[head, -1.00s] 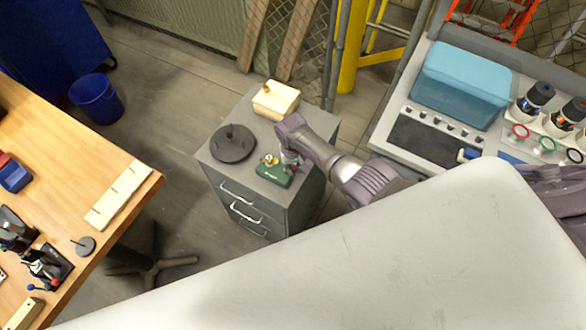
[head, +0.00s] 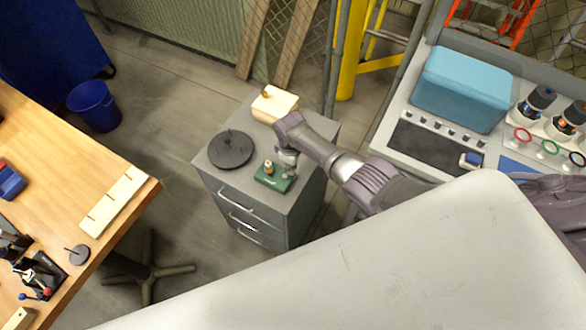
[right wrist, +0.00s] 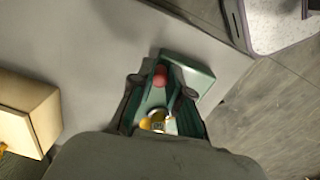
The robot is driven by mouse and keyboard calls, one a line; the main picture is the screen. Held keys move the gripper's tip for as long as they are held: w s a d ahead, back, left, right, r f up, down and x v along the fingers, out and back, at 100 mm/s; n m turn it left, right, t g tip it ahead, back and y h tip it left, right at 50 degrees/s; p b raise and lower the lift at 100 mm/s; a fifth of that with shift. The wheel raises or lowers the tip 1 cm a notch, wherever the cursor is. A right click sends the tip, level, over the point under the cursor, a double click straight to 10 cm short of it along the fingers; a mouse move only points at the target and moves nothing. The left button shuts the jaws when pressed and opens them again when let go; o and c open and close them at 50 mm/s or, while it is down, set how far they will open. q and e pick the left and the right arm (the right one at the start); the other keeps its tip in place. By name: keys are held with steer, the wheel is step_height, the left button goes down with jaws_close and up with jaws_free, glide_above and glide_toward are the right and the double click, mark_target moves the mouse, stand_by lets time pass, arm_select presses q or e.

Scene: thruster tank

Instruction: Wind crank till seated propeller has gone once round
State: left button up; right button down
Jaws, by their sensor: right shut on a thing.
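The crank device has a green base (head: 273,177) on top of the grey drawer cabinet, near its front edge; the green base also shows in the right wrist view (right wrist: 192,72). A small brass propeller (head: 268,166) stands upright on it, and brass shows below the knob in the right wrist view (right wrist: 155,122). My right gripper (head: 288,160) is over the right side of the base. In the right wrist view its fingers (right wrist: 160,82) are shut on the red crank knob (right wrist: 160,75). The crank arm is mostly hidden by the gripper. My left gripper is not in view.
The grey cabinet (head: 222,175) also bears a dark round disc with a peg (head: 230,149) and a cream block (head: 274,103) behind. A wooden bench (head: 110,150) is at left. A grey console (head: 395,165) with a blue box (head: 460,88) is at right.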

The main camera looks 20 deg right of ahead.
steer(key=n, duration=0.1)
steer(key=w+n+b, duration=0.1)
steer(key=n, duration=0.3)
steer(key=shift+w+a, duration=0.2)
steer(key=shift+a, duration=0.1)
steer(key=shift+r, duration=0.1)
stand_by(0.4)
steer(key=c, duration=1.1)
jaws_free()
steer(key=r, duration=1.2)
steer(key=shift+s+a, duration=0.1)
steer(key=shift+s, duration=0.15)
steer(key=shift+f, duration=0.1)
